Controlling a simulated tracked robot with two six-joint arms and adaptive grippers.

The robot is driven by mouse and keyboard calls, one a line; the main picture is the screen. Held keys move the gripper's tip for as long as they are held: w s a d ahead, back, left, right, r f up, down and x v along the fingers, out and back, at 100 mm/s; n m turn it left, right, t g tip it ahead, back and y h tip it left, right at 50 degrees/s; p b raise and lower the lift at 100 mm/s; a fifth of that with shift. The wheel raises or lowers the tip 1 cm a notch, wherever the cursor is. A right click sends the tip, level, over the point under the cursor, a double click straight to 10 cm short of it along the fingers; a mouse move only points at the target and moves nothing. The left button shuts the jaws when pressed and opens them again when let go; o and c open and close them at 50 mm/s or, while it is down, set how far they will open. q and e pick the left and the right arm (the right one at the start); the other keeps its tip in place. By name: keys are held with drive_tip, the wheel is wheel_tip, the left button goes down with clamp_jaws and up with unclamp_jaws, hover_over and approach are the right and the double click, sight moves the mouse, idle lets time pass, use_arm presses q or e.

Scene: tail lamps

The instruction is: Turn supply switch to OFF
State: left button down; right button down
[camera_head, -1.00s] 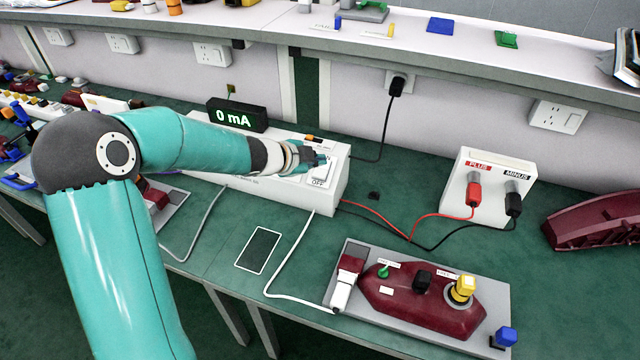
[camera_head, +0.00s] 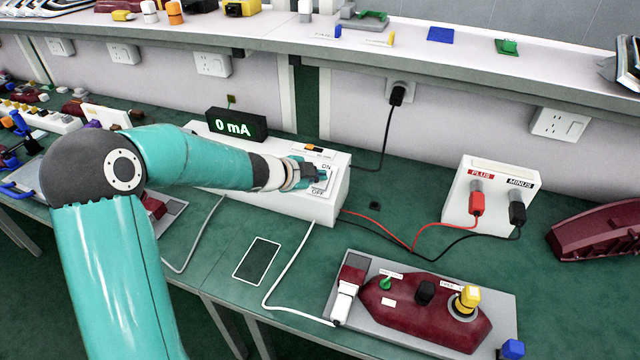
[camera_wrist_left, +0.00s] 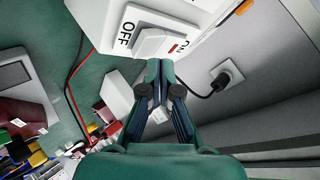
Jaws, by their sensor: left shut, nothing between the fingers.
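The supply switch (camera_head: 319,183) is a white rocker on the top of a white supply box (camera_head: 270,201), with ON and OFF labels at its two ends. In the left wrist view the rocker (camera_wrist_left: 153,43) lies just beyond my fingertips, with a red mark toward its ON end. I cannot tell which end is pressed in. My left gripper (camera_head: 318,171) is shut and empty at the switch, hiding part of it; its fingertips also show in the left wrist view (camera_wrist_left: 160,66). I cannot tell whether they touch the rocker. My right gripper is not in view.
A white terminal box (camera_head: 490,200) with red PLUS and black MINUS plugs stands right. A dark red lamp on a grey fixture (camera_head: 350,310) lies in front. Cables cross the green table (camera_head: 400,200).

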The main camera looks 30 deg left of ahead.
use_arm(q)
drive_tip(key=shift+f, duration=0.15)
idle(0.6)
drive_tip(key=shift+f, duration=0.2)
drive_tip(key=shift+w+f+b, duration=0.15)
drive_tip(key=shift+f+b, duration=0.35)
drive_tip(key=shift+b, duration=0.1)
idle(0.6)
drive_tip(key=shift+r, duration=0.1)
drive_tip(key=shift+s+r+p, duration=0.2)
drive_tip(key=shift+r+p, duration=0.65)
drive_tip(key=shift+p, duration=0.1)
drive_tip(key=r+p, duration=0.4)
drive_tip(key=r, duration=0.1)
drive_tip(key=shift+s+d+p, duration=0.15)
drive_tip(key=shift+s+p, duration=0.2)
drive_tip(key=shift+s, duration=0.05)
idle(0.5)
